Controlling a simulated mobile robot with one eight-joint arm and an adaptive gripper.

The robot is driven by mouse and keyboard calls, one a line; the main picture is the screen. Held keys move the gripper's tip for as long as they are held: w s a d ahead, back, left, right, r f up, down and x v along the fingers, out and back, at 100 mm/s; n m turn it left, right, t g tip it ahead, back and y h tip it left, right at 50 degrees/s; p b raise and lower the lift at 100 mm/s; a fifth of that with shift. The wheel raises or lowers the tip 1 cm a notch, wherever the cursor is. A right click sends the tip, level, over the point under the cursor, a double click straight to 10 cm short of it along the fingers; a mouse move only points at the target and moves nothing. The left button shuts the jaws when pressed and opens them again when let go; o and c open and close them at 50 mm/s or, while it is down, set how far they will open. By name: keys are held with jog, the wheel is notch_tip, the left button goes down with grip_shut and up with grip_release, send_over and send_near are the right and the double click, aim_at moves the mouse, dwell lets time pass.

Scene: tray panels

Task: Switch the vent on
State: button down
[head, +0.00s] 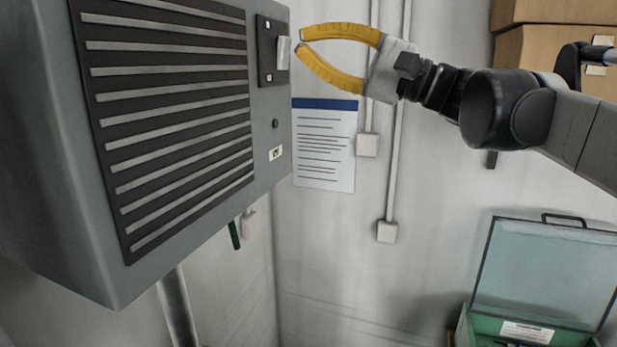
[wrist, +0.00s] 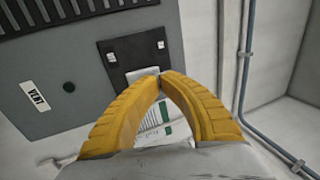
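The vent is a grey box (head: 185,245) with a dark slatted grille, at the left in the head view. On its right face is a black switch plate (head: 268,75) with a pale grey lever (head: 283,52) standing out from it. The plate (wrist: 118,48) and part of the lever (wrist: 140,74) also show in the wrist view. My gripper (head: 301,41) has yellow curved fingers whose tips are close together, with nothing seen between them. The tips are just right of the lever in the head view. In the wrist view the fingertips (wrist: 160,76) partly cover the lever; contact cannot be told.
A dark round knob (head: 275,123) and a VENT label (wrist: 34,96) are on the box below the plate. A printed notice (head: 325,150) and conduits are on the wall behind. Cardboard boxes (head: 545,50) and an open green case (head: 540,275) stand at right.

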jog(key=shift+w+a, duration=0.2)
jog(key=shift+a, duration=0.35)
jog(key=shift+w+a, duration=0.2)
jog(key=shift+a, duration=0.35)
dwell(0.9)
jog(key=shift+d, duration=0.1)
jog(key=s+d, duration=0.2)
jog(key=d, duration=0.4)
jog(key=shift+s, duration=0.15)
dwell(0.3)
